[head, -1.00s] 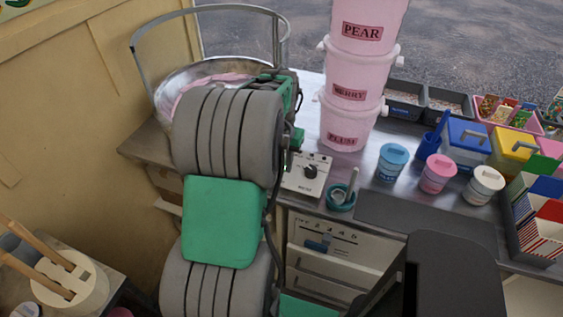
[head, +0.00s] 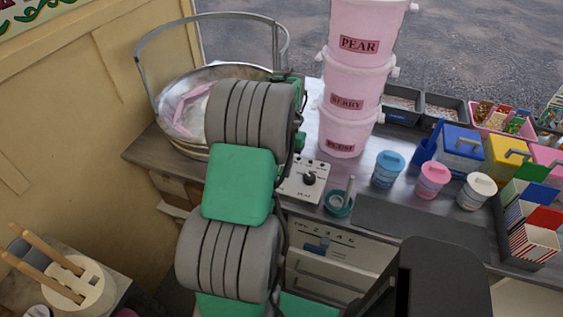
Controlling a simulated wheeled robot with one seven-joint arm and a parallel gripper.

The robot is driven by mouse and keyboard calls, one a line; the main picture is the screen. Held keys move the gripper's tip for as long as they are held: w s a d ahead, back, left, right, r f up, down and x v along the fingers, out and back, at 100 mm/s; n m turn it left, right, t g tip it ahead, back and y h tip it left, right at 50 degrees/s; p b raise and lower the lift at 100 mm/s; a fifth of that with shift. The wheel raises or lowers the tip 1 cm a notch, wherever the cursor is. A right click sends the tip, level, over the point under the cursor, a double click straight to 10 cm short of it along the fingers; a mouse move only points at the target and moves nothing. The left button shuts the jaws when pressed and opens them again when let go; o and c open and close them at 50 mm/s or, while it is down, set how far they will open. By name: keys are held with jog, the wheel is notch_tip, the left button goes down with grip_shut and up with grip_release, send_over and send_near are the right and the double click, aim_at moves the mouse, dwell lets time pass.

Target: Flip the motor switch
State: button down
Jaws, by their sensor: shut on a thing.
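A white control box (head: 296,188) with a large black knob (head: 309,178) stands on the metal counter, just right of my arm. Small dark parts show along its top edge, too small to tell apart. My arm covers its left side, and I cannot make out which part is the motor switch. My grey and green arm rises in front of the counter. Its far end lies beside the large metal bowl (head: 172,128). The fingers of my gripper are hidden behind the arm.
Stacked pink tubs (head: 352,95) stand behind the box. A teal cup (head: 338,204) is close to its right. Blue (head: 388,169), pink (head: 432,180) and white (head: 476,191) jars stand farther right. A numbered panel (head: 322,243) is below the counter. A dark mat (head: 420,222) is clear.

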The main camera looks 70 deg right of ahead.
jog(key=shift+d+y, duration=0.15)
jog(key=shift+y, duration=0.25)
jog(key=c, duration=1.2)
grip_release()
jog(key=v, duration=0.7)
jog(key=shift+r, duration=0.4)
